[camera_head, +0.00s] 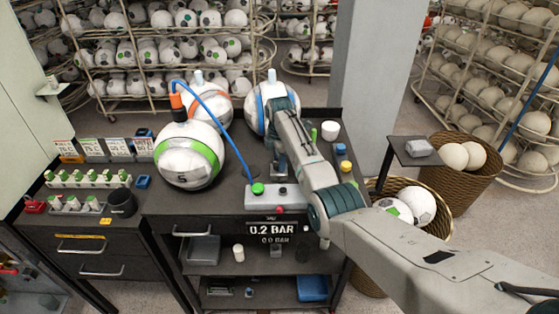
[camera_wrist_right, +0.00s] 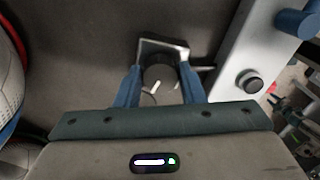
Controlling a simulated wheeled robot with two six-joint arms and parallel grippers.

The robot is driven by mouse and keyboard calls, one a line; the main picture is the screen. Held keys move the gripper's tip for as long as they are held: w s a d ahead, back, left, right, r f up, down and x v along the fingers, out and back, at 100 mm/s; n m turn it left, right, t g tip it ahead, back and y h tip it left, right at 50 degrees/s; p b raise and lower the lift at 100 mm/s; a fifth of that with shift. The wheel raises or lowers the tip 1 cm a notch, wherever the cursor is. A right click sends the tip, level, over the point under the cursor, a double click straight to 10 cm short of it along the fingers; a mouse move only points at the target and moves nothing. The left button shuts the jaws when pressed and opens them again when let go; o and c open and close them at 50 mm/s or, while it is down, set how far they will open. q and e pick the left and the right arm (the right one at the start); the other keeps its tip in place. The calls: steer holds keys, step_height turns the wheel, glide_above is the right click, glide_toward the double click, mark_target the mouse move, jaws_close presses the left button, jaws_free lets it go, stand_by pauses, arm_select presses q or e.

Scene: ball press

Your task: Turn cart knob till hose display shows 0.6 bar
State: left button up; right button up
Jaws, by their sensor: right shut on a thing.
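The pressure display (camera_head: 272,230) on the cart front reads 0.2 BAR in large digits, with a smaller 0.0 BAR line below. A blue hose (camera_head: 222,118) runs from the orange fitting on a green-striped ball (camera_head: 188,157) to the grey control box (camera_head: 291,198). My right gripper (camera_head: 279,172) points down at the cart top just behind that box. In the right wrist view, its blue fingers are shut on a dark round knob (camera_wrist_right: 157,75) with a white mark. In the head view the knob is hidden. My left gripper is not in view.
The control box carries a green button (camera_head: 258,188); a black button (camera_wrist_right: 250,82) shows in the wrist view. More balls stand at the cart's back. A white cup (camera_head: 330,130) and small jars stand on the right. A side bench (camera_head: 75,228) is left; baskets (camera_head: 460,183) are right.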

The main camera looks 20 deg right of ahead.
steer(key=shift+w+r, duration=0.1)
steer(key=shift+r, duration=0.1)
stand_by(0.3)
steer(key=o, duration=1)
steer(key=shift+f, duration=0.1)
step_height(320, 180, up, 11)
steer(key=b, duration=0.4)
steer(key=shift+f+b, duration=0.1)
steer(key=shift+b, duration=0.2)
